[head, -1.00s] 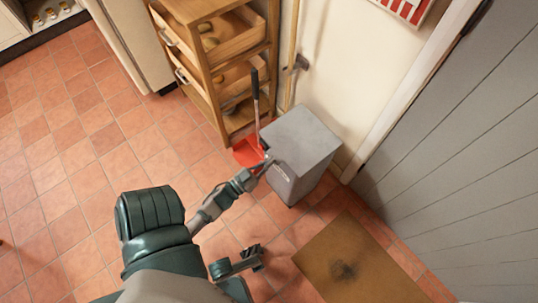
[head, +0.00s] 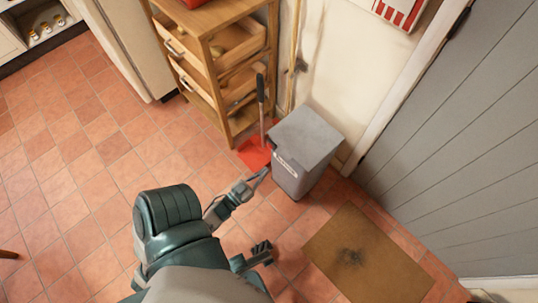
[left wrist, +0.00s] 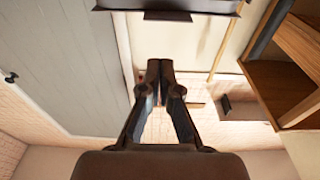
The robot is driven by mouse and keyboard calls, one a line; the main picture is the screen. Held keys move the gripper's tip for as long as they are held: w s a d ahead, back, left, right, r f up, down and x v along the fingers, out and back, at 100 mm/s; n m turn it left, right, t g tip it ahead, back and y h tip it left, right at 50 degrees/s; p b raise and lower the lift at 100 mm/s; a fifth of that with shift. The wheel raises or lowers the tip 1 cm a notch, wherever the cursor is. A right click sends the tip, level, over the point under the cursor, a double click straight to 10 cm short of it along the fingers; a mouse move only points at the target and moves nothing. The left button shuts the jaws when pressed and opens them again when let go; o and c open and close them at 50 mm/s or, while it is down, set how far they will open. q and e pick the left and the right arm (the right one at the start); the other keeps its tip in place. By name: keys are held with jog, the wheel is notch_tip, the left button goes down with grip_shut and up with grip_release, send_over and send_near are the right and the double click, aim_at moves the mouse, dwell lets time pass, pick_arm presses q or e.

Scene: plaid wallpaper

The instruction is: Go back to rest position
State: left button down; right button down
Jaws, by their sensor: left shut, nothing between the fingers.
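My left gripper (head: 262,174) shows in the head view, reaching out beside the grey bin's lower left side. In the left wrist view its two dark fingers (left wrist: 160,75) meet at the tips with nothing between them. Whether it touches the bin in the head view I cannot tell. Another dark jointed end of mine, which looks like my right gripper (head: 263,252), shows lower down over the floor, small and partly hidden by my body. Its finger state is unclear.
The grey bin (head: 306,140) stands by the wall. A red dustpan (head: 254,155) with an upright handle stands beside a wooden drawer cart (head: 225,75). A brown doormat (head: 365,255) lies before the grey door (head: 460,150). Tiled floor on the left (head: 70,190) is clear.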

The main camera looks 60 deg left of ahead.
pick_arm(q)
jog(key=shift+s+f, duration=0.2)
jog(key=shift+s, duration=0.3)
